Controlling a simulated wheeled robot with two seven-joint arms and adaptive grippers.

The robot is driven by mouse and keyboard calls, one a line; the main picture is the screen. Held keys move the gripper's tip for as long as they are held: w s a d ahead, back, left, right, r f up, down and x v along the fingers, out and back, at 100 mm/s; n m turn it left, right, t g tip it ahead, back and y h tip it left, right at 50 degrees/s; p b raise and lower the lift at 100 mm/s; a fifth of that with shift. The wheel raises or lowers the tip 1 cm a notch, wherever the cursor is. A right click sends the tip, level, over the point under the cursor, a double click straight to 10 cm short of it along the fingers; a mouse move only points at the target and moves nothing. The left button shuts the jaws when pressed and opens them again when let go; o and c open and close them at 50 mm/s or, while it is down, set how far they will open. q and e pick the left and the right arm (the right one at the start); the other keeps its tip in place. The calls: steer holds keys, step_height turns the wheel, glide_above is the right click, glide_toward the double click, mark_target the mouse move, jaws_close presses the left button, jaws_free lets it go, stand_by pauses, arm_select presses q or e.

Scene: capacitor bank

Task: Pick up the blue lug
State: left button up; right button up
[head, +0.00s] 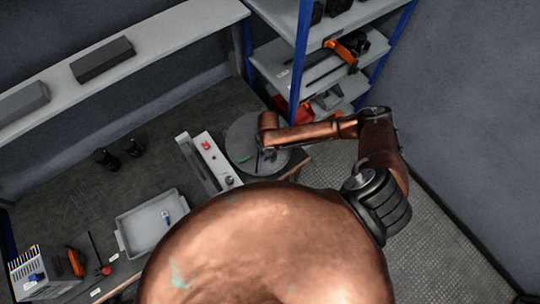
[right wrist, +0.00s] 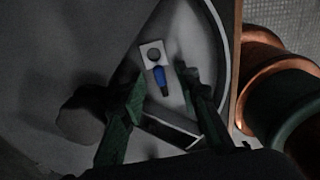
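The blue lug (right wrist: 159,75) lies on a round grey plate (right wrist: 205,45) in the right wrist view. It has a pale flat tongue with a dark round hole and a blue sleeve pointing down the picture. My right gripper (right wrist: 163,90) is open, with its two dark green fingers either side of the lug's lower end. I cannot tell how high they are above it. In the head view my right gripper (head: 267,158) is small and dark above the round plate (head: 240,136), and this lug is not clearly visible there. My left gripper is not in view.
A grey tray (head: 128,241) holds another small blue-and-white piece (head: 166,216). A blue-posted shelf (head: 300,50) rises behind.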

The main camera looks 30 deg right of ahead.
steer(key=shift+c, duration=0.5)
jaws_close()
